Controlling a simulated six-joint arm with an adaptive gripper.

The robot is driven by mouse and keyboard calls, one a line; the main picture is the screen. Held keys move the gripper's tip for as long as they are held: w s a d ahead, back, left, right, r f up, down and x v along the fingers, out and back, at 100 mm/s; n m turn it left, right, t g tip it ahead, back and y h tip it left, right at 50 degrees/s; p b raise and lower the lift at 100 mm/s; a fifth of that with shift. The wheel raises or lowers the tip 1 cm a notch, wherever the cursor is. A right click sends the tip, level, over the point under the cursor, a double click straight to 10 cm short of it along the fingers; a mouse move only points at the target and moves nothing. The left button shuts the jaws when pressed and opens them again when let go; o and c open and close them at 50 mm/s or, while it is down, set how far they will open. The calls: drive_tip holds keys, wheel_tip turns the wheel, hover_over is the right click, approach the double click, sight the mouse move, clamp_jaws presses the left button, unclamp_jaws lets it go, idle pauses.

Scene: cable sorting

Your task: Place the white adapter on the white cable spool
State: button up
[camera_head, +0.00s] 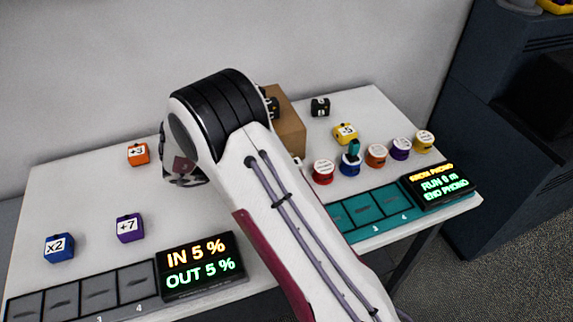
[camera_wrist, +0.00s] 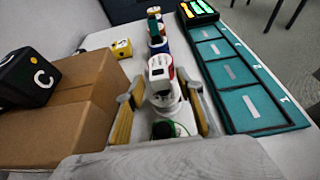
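My gripper (camera_wrist: 160,100) shows in the wrist view, its two yellowish-padded fingers spread apart. White pieces (camera_wrist: 166,100) lie between or just beyond the fingers, with a visible gap at the left finger. I cannot tell which of them is the white adapter or the white cable spool. A dark green and black piece (camera_wrist: 163,130) shows low between the fingers. In the head view my arm hides the gripper; a small white part (camera_head: 298,160) peeks out beside it, left of the red spool (camera_head: 323,174). The red spool also shows beyond the fingers in the wrist view (camera_wrist: 171,69).
A blue spool (camera_head: 349,168) carries a teal adapter (camera_head: 354,147). Orange (camera_head: 376,158), purple (camera_head: 400,151) and yellow (camera_head: 424,144) spools continue the row. A cardboard box (camera_head: 290,125) stands left of my gripper in the wrist view. A teal tray (camera_wrist: 247,98) lies right.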

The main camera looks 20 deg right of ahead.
drive_tip(key=shift+r, duration=0.15)
drive_tip(key=shift+a+r, duration=0.1)
drive_tip(key=shift+a, duration=0.1)
drive_tip(key=v, duration=1.1)
drive_tip(key=shift+a, duration=0.3)
idle(0.3)
